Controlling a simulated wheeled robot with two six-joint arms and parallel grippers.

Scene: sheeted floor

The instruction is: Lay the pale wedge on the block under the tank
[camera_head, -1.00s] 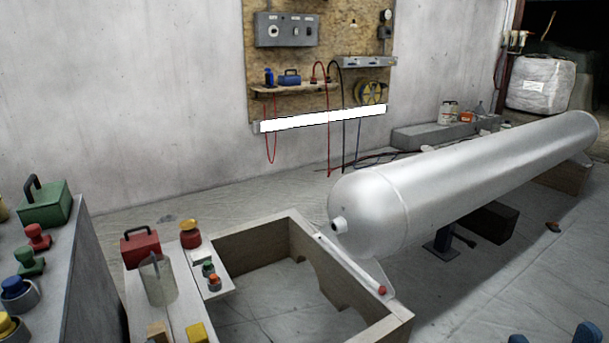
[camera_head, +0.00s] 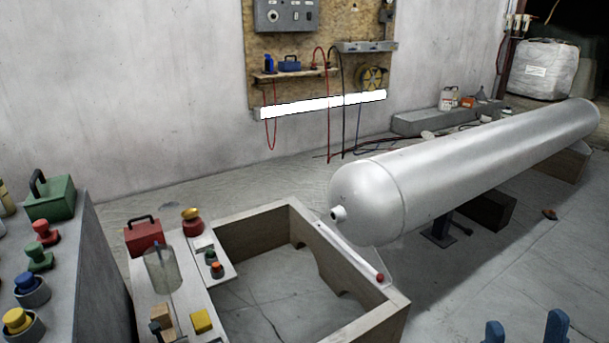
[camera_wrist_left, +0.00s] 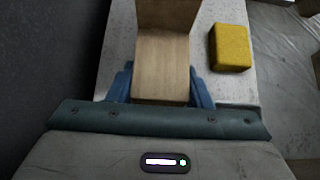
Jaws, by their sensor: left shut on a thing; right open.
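The pale wooden wedge (camera_head: 161,313) is at the bottom left of the head view. It fills the upper middle of the left wrist view (camera_wrist_left: 160,68), between blue fingers. My left gripper (camera_head: 157,329) is shut on it, at the near bench top. The silver tank (camera_head: 455,175) lies lengthwise on the right. Under it are a dark block (camera_head: 488,211) in its shadow and a wooden block (camera_head: 562,164) at the far end. My right gripper (camera_head: 524,331) is open and empty at the bottom right, its fingertips apart.
A yellow block (camera_head: 201,321) lies right of the wedge on the bench. A clear jar (camera_head: 162,268) and red toolbox (camera_head: 144,236) stand behind. A wooden frame (camera_head: 349,262) lies between bench and tank. A jack (camera_head: 439,231) stands under the tank. Floor at right is mostly clear.

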